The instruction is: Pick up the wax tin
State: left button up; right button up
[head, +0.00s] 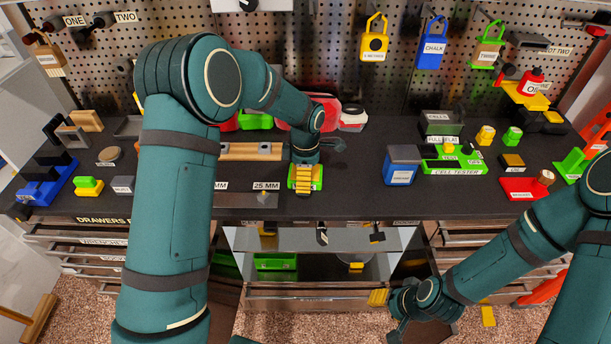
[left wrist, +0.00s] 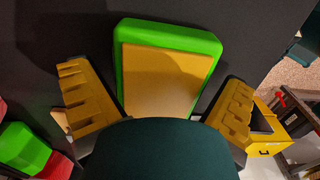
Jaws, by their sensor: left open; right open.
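No label that I can read says wax, so I cannot tell for certain which thing is the wax tin. A green block with a flat tan top (left wrist: 165,80) lies on the dark worktop. My left gripper (left wrist: 155,78) is open, with one yellow finger on each side of the block and no visible grip on it. In the head view the left gripper (head: 304,177) is over the green block (head: 319,176), hiding most of it. My right gripper (head: 432,306) is open and empty, low in front of the chest at the right of the open drawer.
A wooden rail (head: 250,152) lies left of my left gripper. A blue box (head: 401,173) and a green cell tester (head: 455,167) stand to the right. Bare worktop lies right of the gripper.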

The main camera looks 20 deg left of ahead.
pick_arm(q)
jog(key=c, duration=1.1)
jog(key=shift+r, duration=0.2)
jog(key=shift+c, duration=0.2)
